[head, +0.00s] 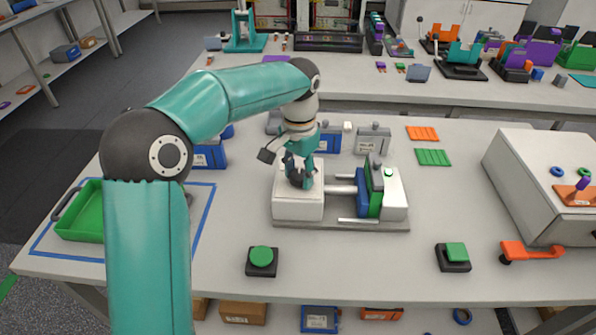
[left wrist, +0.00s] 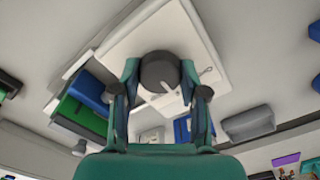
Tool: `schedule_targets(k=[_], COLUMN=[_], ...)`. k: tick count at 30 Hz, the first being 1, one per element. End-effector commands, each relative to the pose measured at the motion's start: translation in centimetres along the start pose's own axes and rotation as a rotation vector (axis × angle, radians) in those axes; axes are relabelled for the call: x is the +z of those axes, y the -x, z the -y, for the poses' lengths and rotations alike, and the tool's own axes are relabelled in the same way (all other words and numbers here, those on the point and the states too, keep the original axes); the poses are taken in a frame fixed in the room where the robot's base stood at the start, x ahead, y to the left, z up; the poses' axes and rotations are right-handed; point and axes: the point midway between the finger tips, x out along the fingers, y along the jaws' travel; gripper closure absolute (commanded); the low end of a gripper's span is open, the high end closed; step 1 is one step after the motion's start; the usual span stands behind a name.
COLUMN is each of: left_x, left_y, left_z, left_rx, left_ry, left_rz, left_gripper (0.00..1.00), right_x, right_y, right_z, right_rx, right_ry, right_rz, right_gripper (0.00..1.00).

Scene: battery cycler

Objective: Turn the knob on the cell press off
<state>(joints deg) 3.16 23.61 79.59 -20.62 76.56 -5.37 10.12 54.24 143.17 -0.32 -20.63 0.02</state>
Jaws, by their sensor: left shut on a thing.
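The cell press (head: 298,207) stands mid-table, with a white block at its left, rods, and blue and green plates towards its right. My left gripper (head: 299,180) points down over the white block. In the left wrist view, the dark round knob (left wrist: 160,70) sits on the white top of the press (left wrist: 205,45), between my left gripper's two fingers, which are shut on it. A pale pointer line shows on the knob, and a marking lies on the white top to its right. My right gripper is out of view.
A green push button (head: 261,256) is in front of the press, and another (head: 456,252) is at front right. A green tray (head: 82,215) is at left. Blue and grey boxes (head: 373,139) stand behind the press. A large white box (head: 530,180) with an orange lever is at right.

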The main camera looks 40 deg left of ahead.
Motion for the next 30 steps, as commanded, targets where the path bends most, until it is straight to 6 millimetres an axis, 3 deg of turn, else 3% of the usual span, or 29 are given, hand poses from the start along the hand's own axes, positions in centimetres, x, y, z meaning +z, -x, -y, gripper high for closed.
schedule_targets(k=[8, 9, 13, 24, 30], left_x=[0.0, 0.0, 0.0, 0.0, -0.1], left_y=[0.0, 0.0, 0.0, 0.2, 2.1], left_z=[0.0, 0.0, 0.0, 0.0, 0.1], left_rx=[0.000, 0.001, 0.000, 0.000, -0.001], left_ry=[0.001, 0.001, 0.000, 0.000, 0.000], left_rz=[0.000, 0.000, -0.001, -0.002, -0.004], left_gripper=[0.91, 0.55, 0.33, 0.31, 0.31], right_x=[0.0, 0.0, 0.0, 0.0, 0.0], right_y=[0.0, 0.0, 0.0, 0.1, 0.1], right_z=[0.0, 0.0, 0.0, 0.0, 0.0], right_rx=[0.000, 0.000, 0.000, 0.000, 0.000], right_ry=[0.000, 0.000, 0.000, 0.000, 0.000], right_rz=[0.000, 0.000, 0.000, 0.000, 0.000], right_gripper=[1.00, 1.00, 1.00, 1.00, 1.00])
